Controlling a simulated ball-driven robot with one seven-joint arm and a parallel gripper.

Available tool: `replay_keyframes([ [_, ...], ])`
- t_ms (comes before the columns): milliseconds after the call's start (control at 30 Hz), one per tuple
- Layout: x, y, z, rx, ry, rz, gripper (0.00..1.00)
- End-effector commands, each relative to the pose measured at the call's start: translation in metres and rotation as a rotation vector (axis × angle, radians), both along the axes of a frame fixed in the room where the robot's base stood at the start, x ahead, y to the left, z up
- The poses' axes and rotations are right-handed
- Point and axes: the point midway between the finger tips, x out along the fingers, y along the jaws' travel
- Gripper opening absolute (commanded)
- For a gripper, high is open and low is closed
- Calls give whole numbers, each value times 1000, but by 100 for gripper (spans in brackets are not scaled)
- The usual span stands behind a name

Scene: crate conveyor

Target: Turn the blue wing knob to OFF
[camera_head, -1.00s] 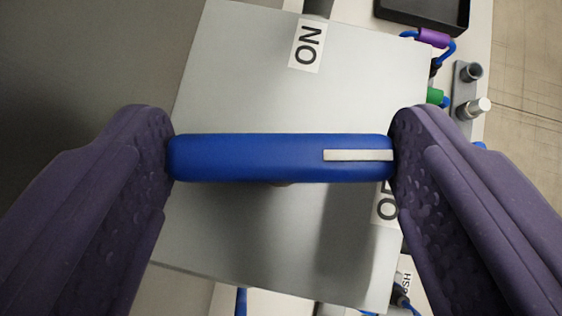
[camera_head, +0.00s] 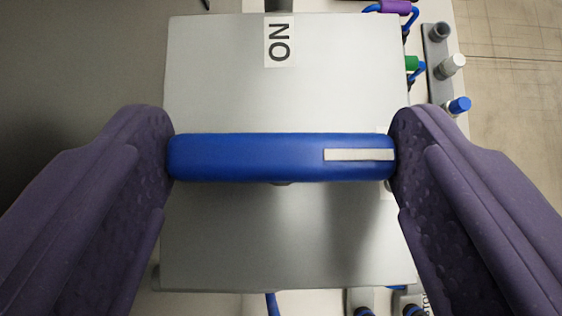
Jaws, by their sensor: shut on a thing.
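The blue wing knob (camera_head: 245,158) lies level across the middle of the camera view, on the front of a grey box (camera_head: 225,85). My gripper (camera_head: 282,158) is shut on the knob, with one purple finger against each end. The knob's white stripe (camera_head: 358,155) is at its right end and points right. The ON label (camera_head: 280,40) is above the knob, near the box's top edge. A sliver of a white label (camera_head: 387,190) shows just below the stripe's end; the right finger hides most of it, and its letters cannot be read.
Right of the box are a grey bracket (camera_head: 437,50) with a white-capped post (camera_head: 453,65) and a blue-capped one (camera_head: 459,106), a green part (camera_head: 411,63) and a purple part (camera_head: 396,6) with blue cable. More cable and fittings show below the box.

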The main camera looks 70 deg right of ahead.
Motion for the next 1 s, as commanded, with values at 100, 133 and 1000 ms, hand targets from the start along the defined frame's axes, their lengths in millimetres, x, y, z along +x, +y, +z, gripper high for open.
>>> replay_keyframes([
  [100,0,0,0,1,-1,0,97],
  [133,0,0,0,1,-1,0,100],
  [1000,-1,0,-3,2,-4,42,100],
])
